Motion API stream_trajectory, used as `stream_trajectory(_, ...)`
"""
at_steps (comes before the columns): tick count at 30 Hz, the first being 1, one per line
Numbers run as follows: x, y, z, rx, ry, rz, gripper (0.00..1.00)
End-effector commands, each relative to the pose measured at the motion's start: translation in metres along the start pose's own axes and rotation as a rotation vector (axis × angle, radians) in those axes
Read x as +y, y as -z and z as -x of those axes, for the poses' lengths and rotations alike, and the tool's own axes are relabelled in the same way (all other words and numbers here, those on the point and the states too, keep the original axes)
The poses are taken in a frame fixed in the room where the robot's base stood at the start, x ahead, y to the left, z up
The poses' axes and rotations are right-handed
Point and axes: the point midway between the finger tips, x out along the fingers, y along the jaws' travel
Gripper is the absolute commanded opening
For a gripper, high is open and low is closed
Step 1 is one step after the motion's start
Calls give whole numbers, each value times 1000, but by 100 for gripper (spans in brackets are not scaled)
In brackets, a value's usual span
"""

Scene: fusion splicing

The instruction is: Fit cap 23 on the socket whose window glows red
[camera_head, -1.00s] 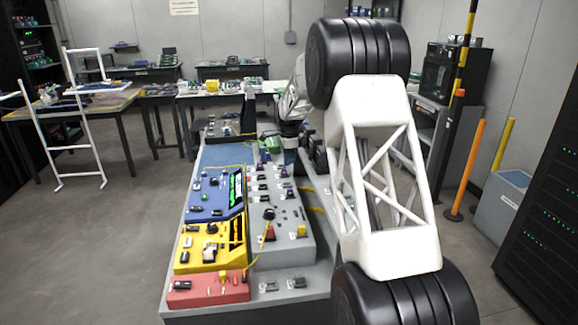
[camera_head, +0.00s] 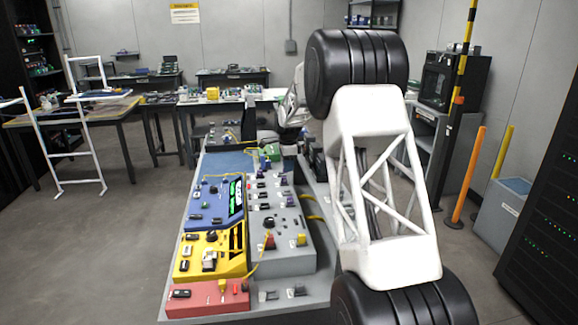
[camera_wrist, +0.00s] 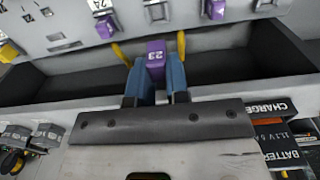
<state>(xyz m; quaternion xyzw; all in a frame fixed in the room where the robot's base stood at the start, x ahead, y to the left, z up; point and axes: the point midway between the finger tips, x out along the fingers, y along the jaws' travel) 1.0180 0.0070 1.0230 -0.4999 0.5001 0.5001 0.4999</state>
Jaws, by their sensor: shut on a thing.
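Cap 23 (camera_wrist: 155,60) is a purple block with a white number 23 on its face. In the wrist view my gripper (camera_wrist: 157,72) is shut on it, with one blue finger on each side. The cap is over a dark trough, apart from the grey panel (camera_wrist: 75,22) at the top. In the head view my arm hides much of the right side, and I cannot make out the gripper or the held cap. No red-glowing window can be made out in either view, so I cannot tell which socket it is.
Purple caps (camera_wrist: 105,25) (camera_wrist: 215,8) stand on the panel, one by a 24 label. Two yellow pieces rise beside the held cap. A battery charger box (camera_wrist: 275,125) is at right. Blue (camera_head: 212,205), yellow (camera_head: 205,262) and red (camera_head: 205,300) units line the bench's left.

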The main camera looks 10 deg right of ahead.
Motion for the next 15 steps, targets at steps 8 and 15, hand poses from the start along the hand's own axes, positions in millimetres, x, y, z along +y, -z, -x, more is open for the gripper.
stream_trajectory(8,-22,-23,-6,0,0,2,0)
stream_trajectory(15,-50,-58,-15,0,0,2,0)
